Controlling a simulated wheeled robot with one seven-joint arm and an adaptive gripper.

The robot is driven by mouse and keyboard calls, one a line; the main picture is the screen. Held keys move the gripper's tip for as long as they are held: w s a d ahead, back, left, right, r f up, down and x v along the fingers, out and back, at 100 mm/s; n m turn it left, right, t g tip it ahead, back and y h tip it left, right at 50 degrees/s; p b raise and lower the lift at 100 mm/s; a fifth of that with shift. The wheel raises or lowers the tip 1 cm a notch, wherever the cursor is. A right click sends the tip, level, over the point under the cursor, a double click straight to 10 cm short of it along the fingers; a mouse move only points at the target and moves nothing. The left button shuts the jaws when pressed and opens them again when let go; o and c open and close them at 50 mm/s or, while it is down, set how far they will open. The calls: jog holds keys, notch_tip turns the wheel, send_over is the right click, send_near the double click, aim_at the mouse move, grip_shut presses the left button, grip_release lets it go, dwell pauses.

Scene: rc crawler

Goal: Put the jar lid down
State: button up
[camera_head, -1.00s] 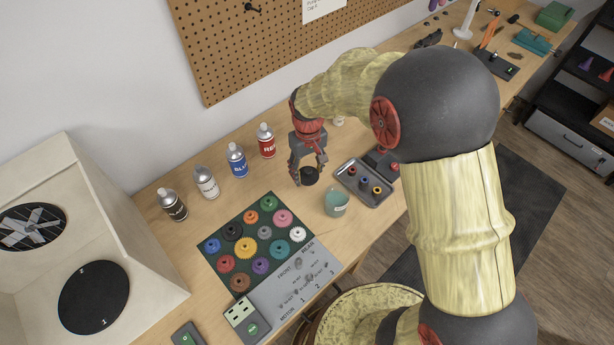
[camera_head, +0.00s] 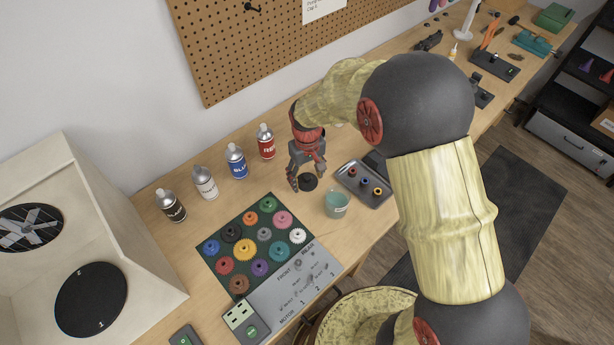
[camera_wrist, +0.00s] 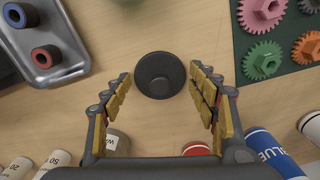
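The jar lid (camera_head: 308,182) is a round black disc with a raised knob. It appears to lie on the wooden table between the paint cans and the teal jar (camera_head: 336,204). In the wrist view the lid (camera_wrist: 160,75) sits between and just beyond my fingertips, with a gap on each side. My gripper (camera_head: 307,175) is open, pointing down over the lid. The teal jar stands to the lid's right in the head view, its top uncovered.
A grey tray (camera_head: 349,182) with several small rollers lies right of the lid. A green gear mat (camera_head: 207,266) is at the front left. Several paint cans, among them a red one (camera_head: 266,142) and a blue one (camera_head: 236,161), stand behind. Bare table surrounds the lid.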

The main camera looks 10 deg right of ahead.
jog(key=shift+o, duration=0.9)
notch_tip(320, 180, up, 12)
jog(key=p, duration=0.2)
jog(key=shift+r, duration=0.2)
notch_tip(320, 180, up, 10)
jog(key=m+t, duration=0.1)
jog(key=t, duration=0.1)
send_over(307, 177)
jog(key=s+d, duration=0.4)
jog(key=s, duration=0.1)
jog(key=s+d+r+m+t, duration=0.1)
jog(key=s+d+r, duration=0.2)
jog(key=s, duration=0.6)
jog(key=s+d+r+m+t, duration=0.1)
jog(key=s+d+r+t, duration=0.1)
jog(key=s+r, duration=0.3)
jog(key=s+d, duration=0.1)
jog(key=s, duration=0.3)
jog(key=shift+s+d+r+m+t, duration=0.2)
jog(key=shift+d+r+m+t, duration=0.1)
jog(key=shift+d+m, duration=0.1)
